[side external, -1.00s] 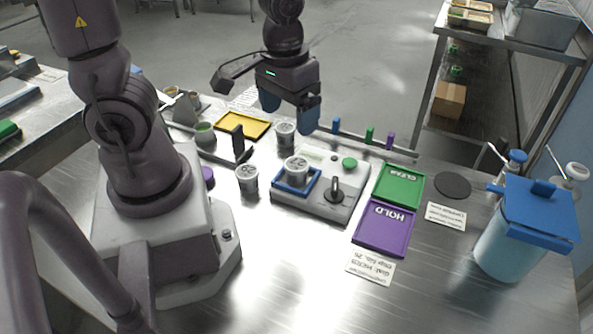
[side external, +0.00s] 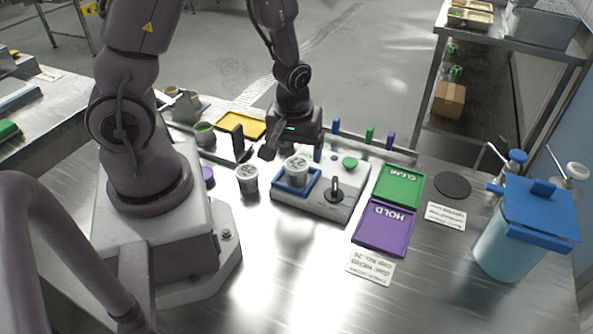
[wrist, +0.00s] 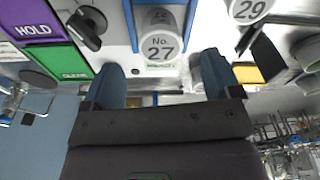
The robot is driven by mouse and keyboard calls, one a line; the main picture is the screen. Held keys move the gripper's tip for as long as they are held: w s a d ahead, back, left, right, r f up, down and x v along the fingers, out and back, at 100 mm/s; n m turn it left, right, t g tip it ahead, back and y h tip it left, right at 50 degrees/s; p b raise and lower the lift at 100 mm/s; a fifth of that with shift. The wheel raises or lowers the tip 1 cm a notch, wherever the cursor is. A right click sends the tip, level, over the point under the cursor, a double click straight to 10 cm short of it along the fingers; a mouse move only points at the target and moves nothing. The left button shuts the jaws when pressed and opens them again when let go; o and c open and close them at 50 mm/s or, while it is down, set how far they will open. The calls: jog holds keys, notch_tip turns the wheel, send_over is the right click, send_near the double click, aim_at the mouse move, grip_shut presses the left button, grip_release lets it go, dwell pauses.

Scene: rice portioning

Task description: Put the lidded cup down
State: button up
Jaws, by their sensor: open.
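A lidded cup (side external: 297,170) stands upright in the blue frame (side external: 314,186) of the grey device. In the wrist view this cup, marked No. 27 (wrist: 160,45), sits just ahead of the fingertips. My gripper (side external: 293,152) is low, just behind that cup. In the wrist view its two blue fingers (wrist: 162,75) are wide apart with no cup clamped between them. A second lidded cup (side external: 248,180) stands on the table left of the device; its lid reads 29 in the wrist view (wrist: 250,8). A pale cylinder (wrist: 196,72) shows partly beside the right finger.
The grey device (side external: 318,208) carries a black lever (side external: 337,192) and a green button (side external: 350,163). Green CLEAR (side external: 399,185) and purple HOLD (side external: 383,228) trays lie to its right. A yellow tray (side external: 240,126) lies behind. A blue-lidded container (side external: 508,245) stands far right.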

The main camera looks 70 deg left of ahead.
aim_at(297, 163)
jog(key=shift+w+a+f, duration=0.1)
jog(key=shift+a+f, duration=0.05)
jog(key=shift+f, duration=0.8)
jog(key=shift+w+a+f, duration=0.1)
jog(key=shift+a+f, duration=0.05)
jog(key=shift+f, duration=0.75)
jog(key=shift+w+a+f, duration=0.1)
jog(key=shift+a+f, duration=0.05)
jog(key=shift+f, duration=0.8)
jog(key=c, duration=1.1)
jog(key=shift+r, duration=0.15)
